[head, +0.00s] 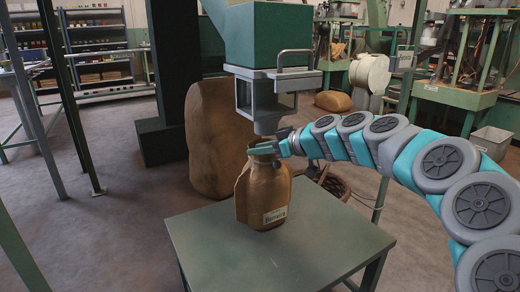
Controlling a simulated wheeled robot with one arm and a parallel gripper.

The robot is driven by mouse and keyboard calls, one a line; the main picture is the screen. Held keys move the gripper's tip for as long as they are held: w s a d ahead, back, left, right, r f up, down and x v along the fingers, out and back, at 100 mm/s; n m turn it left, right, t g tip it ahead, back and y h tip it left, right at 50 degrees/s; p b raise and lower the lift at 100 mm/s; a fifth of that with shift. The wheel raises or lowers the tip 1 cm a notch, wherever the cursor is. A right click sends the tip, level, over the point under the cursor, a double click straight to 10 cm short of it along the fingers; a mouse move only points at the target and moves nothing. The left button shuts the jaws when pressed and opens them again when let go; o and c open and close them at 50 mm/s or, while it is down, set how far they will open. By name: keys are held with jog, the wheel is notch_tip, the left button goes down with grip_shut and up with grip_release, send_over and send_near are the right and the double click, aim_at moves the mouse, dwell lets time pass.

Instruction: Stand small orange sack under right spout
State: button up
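A small orange-brown sack (263,198) with a pale printed label stands upright on a green metal table (215,258). A grey spout (265,98) under a green hopper (265,35) hangs directly above the sack's open neck, with little gap visible. Only this one spout shows, so I cannot tell whether it is the right one. My gripper (270,147) reaches in from the right at the sack's neck, just below the spout. Its fingers overlap the neck, but I cannot tell whether they are closed on it.
A large brown sack (212,135) stands on the floor behind the table, beside a dark post (172,60). A grey handle (296,53) sticks out from the spout's right side. The tabletop's front and left are clear. A wicker basket (335,184) is behind the table at right.

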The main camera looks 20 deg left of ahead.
jog(key=shift+r, duration=0.15)
jog(key=v, duration=1.2)
jog(key=shift+s, duration=0.15)
